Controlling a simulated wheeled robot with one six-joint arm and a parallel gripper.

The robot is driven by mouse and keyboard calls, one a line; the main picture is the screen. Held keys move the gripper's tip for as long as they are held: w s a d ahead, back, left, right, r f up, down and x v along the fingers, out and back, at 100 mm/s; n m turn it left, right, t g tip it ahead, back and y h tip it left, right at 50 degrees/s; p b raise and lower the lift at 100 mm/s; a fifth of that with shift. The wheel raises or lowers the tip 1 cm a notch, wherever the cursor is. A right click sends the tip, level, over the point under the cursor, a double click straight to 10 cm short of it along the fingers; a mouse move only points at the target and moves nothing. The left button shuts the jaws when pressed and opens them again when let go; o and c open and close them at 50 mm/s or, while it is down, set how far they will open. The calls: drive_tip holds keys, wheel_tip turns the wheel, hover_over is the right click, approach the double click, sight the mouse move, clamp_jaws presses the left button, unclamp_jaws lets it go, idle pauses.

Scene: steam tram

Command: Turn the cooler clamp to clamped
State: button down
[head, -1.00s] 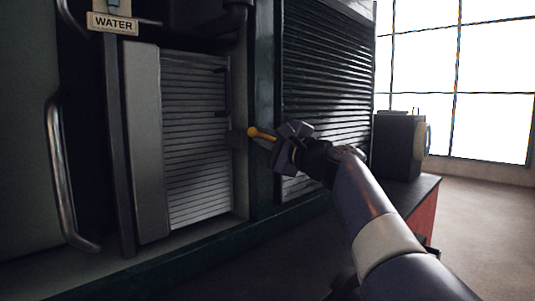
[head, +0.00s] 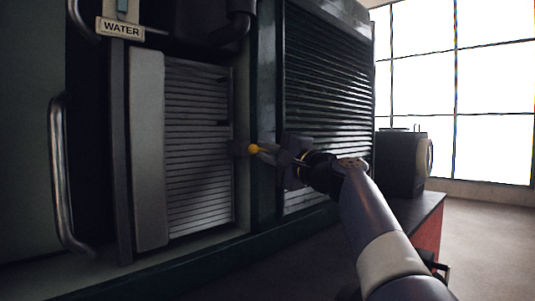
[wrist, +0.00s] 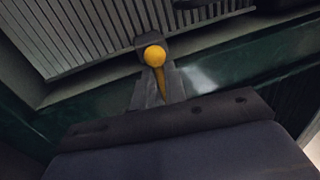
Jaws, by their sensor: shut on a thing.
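The cooler clamp shows as a yellow lever with a round ball end (head: 254,149), beside the right edge of the ribbed cooler (head: 198,150). In the wrist view the ball (wrist: 154,56) stands beyond my fingertips, and the yellow shaft runs back between them. My gripper (head: 275,155) is shut on this lever, reaching in from the right; the wrist view shows its two fingers (wrist: 160,88) on either side of the shaft. The fingers hide most of the shaft in the head view, and the lever's pivot is not clear.
A vertical metal handrail (head: 60,175) stands at the left, and a WATER label (head: 121,29) hangs above the cooler. A dark louvred panel (head: 328,90) is behind my arm. A dark box (head: 400,163) sits on a bench at the right. Open floor lies at the far right.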

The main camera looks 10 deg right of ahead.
drive_tip(key=shift+s+a+f, duration=0.1)
drive_tip(key=shift+a, duration=0.05)
drive_tip(key=c, duration=1.5)
unclamp_jaws()
drive_tip(key=shift+a, duration=0.1)
drive_tip(key=shift+o, duration=0.2)
drive_tip(key=shift+s, duration=0.1)
drive_tip(key=shift+s+d, duration=0.3)
drive_tip(key=shift+d, duration=0.1)
drive_tip(key=v, duration=0.9)
drive_tip(key=shift+s+d, duration=0.15)
drive_tip(key=shift+s, duration=0.2)
drive_tip(key=shift+f, duration=0.15)
